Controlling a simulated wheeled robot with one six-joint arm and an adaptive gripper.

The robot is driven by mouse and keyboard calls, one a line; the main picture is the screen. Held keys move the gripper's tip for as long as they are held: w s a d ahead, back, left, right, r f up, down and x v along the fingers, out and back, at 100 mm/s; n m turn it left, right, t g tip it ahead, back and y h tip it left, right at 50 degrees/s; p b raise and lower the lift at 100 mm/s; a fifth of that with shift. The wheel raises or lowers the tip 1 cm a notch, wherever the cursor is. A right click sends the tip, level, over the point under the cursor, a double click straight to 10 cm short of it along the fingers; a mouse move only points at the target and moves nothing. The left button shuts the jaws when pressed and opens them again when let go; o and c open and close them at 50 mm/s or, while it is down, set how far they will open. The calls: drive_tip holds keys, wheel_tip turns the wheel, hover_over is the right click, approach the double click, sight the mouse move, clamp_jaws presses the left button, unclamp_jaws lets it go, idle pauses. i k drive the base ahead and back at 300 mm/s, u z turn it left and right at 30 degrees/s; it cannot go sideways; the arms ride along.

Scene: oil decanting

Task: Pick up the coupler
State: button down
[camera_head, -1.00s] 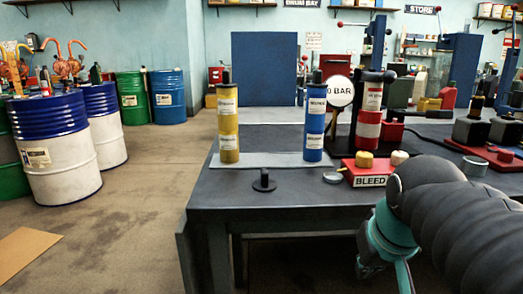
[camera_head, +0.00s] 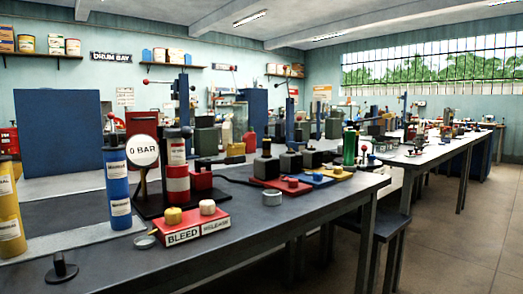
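I cannot tell for sure which small part is the coupler. A black disc with an upright stem (camera_head: 62,270) stands at the table's front left edge. A thin grey ring with a brass-coloured stub (camera_head: 145,242) lies by the left end of the red BLEED/RELEASE box (camera_head: 195,229). A short grey metal ring (camera_head: 272,197) stands on the dark table, right of that box. My gripper is not in view.
Yellow (camera_head: 10,215) and blue (camera_head: 118,188) cylinders stand upright at the left. A red-and-white cylinder stand (camera_head: 177,180) with a 0 BAR gauge (camera_head: 143,150) is behind the box. Black blocks on coloured plates stand at the table's right. Open floor (camera_head: 450,250) lies at right.

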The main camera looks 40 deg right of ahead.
sight(266, 149)
drive_tip(key=u, duration=0.4)
drive_tip(key=i, duration=0.35)
drive_tip(key=z, duration=2.05)
